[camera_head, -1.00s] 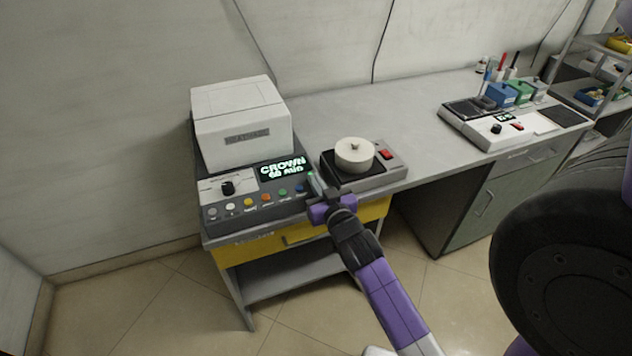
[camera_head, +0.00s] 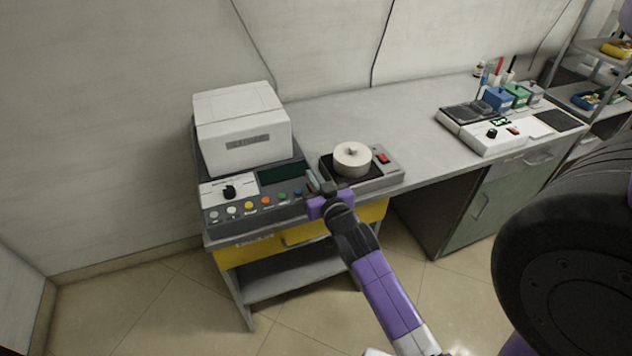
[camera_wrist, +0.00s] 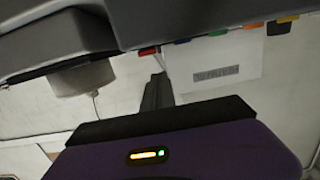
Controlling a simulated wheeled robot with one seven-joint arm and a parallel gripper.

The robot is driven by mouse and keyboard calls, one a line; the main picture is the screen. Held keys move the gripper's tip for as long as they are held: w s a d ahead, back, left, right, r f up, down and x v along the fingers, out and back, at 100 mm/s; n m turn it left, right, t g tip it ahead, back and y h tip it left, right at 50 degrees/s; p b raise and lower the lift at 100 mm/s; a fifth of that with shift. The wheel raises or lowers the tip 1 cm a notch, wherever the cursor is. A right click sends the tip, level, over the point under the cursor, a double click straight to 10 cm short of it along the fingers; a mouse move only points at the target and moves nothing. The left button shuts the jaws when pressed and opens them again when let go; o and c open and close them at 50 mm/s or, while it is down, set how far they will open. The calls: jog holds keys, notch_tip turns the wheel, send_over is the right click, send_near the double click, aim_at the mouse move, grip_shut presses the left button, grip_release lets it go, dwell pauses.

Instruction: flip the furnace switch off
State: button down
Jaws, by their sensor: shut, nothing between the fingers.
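The furnace (camera_head: 243,130) is a white box on a dark grey console (camera_head: 257,207) at the left end of the bench. The console has a black knob (camera_head: 229,192), a row of coloured buttons (camera_head: 249,206) and a display (camera_head: 281,173), which is dark. My gripper (camera_head: 318,187) is shut and empty at the console's right front corner. The furnace switch is not clearly visible; my gripper covers part of that corner. In the wrist view my shut fingers (camera_wrist: 156,88) point towards the console edge, with the white furnace box (camera_wrist: 212,68) beyond.
A hot-plate-like unit with a pale round top (camera_head: 352,159) and a red switch (camera_head: 383,158) stands close right of my gripper. A white device (camera_head: 487,133) and colored boxes (camera_head: 498,98) are farther right. The bench middle (camera_head: 410,135) is clear. A yellow drawer (camera_head: 250,249) is below.

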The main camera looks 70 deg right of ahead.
jog(key=s+a+r+b, duration=0.1)
jog(key=s+a+r, duration=0.3)
jog(key=s+a, duration=0.2)
jog(key=shift+a+r, duration=0.25)
jog(key=shift+a, duration=0.25)
dwell(0.3)
jog(key=a+r+n+t+y, duration=0.3)
jog(key=a+n+t+y, duration=0.15)
jog(key=a, duration=1.25)
jog(key=s+a+f+n+y, duration=0.2)
jog(key=s+a+n+y, duration=0.3)
jog(key=s+a+y, duration=0.3)
jog(key=s+a, duration=0.3)
jog(key=a, duration=0.3)
jog(key=shift+s+a+f, duration=0.25)
jog(key=shift+a+f, duration=0.05)
